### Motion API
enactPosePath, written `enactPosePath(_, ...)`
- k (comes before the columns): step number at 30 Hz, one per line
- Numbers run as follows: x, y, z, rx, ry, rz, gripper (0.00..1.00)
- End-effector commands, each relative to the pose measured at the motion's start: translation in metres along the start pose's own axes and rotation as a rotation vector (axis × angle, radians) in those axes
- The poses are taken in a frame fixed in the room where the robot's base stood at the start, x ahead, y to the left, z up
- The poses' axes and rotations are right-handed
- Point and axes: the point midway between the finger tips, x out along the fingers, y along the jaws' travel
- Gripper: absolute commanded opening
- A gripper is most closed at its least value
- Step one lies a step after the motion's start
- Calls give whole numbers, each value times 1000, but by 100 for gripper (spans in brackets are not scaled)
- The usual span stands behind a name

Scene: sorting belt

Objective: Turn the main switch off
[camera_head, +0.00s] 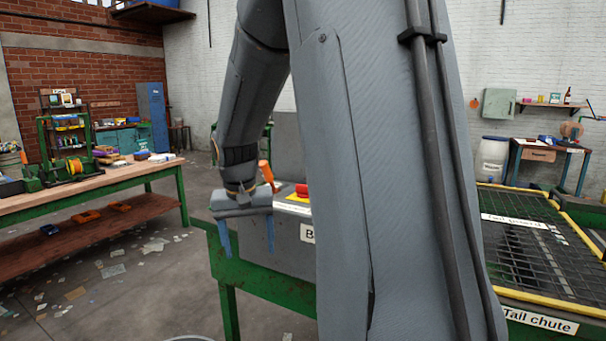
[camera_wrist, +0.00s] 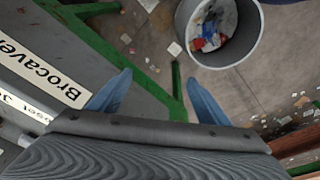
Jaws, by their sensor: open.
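A red knob on a yellow base (camera_head: 302,190) sits on the grey cabinet of the green-framed belt, just left of my arm. It looks like the main switch; my arm partly covers that area, and its setting cannot be read. An orange handle (camera_head: 266,172) stands up behind my gripper. My gripper (camera_head: 247,245) points down at the cabinet's left side, left of the red knob, with its blue fingers apart and empty. In the wrist view my gripper (camera_wrist: 158,78) has nothing between its fingers, and no switch shows there.
A grey bin with litter (camera_wrist: 220,55) stands on the floor beyond the fingers. A workbench (camera_head: 100,180) is at left. The tail guard mesh (camera_head: 520,232) is at right.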

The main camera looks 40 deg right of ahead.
Motion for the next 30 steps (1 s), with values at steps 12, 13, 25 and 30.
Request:
enactPosePath(12, -111, 140, -185, 572, 178, 121, 70)
enactPosePath(13, -113, 145, -189, 588, 183, 125, 70)
enactPosePath(25, -76, 162, -201, 621, 191, 132, 70)
enactPosePath(30, -55, 166, -204, 619, 192, 132, 70)
